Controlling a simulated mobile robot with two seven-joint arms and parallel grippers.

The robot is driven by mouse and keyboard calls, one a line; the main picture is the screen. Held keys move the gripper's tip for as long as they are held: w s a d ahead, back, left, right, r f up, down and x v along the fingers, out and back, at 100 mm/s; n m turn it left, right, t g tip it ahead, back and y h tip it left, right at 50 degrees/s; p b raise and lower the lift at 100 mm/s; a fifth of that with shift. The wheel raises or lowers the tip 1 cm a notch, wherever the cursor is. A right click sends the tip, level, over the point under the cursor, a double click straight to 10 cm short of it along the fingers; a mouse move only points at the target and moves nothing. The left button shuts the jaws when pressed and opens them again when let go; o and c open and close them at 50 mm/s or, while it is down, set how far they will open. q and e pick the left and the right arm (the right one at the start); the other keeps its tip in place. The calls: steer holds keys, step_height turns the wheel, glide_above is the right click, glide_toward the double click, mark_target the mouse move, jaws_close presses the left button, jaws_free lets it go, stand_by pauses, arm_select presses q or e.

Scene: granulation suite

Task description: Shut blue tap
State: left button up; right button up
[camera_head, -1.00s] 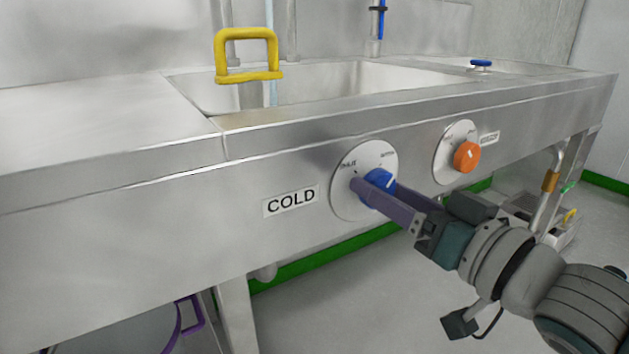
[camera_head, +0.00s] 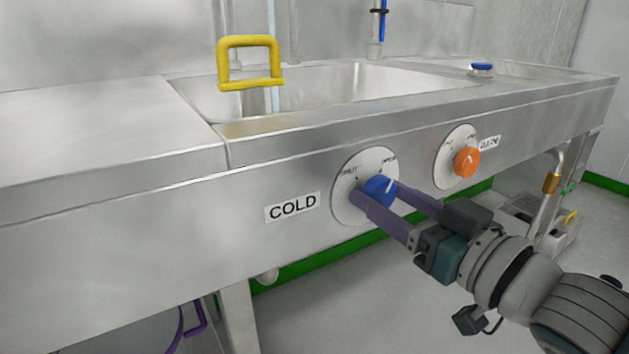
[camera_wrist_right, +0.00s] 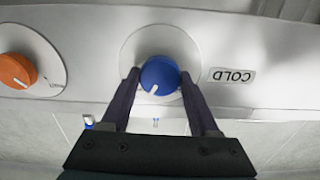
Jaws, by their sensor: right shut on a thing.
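The blue tap knob (camera_head: 378,190) sits on a round white dial (camera_head: 347,209) on the sink's front panel, beside a COLD label (camera_head: 292,206). The dial has small print at its upper left, seemingly SHUT, and at its upper right. The knob's white mark points up and to the right in the head view. My right gripper (camera_head: 376,196) is shut on the knob, one finger on each side. The right wrist view shows the knob (camera_wrist_right: 160,74) between the two fingers, its white mark towards the bottom. My left gripper is not in view.
An orange knob (camera_head: 467,161) on its own dial is to the right on the same panel. A yellow handle (camera_head: 250,82) stands by the sink basin above. A pipe with a brass fitting (camera_head: 551,182) is at the right. The floor before the panel looks clear.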

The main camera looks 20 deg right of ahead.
steer(key=n, duration=0.3)
steer(key=shift+n+p, duration=0.35)
steer(key=shift+n, duration=0.05)
steer(key=n, duration=0.3)
steer(key=shift+n, duration=0.3)
steer(key=n, duration=0.3)
steer(key=shift+a+n, duration=0.1)
steer(key=shift+n, duration=2)
steer(key=o, duration=1.4)
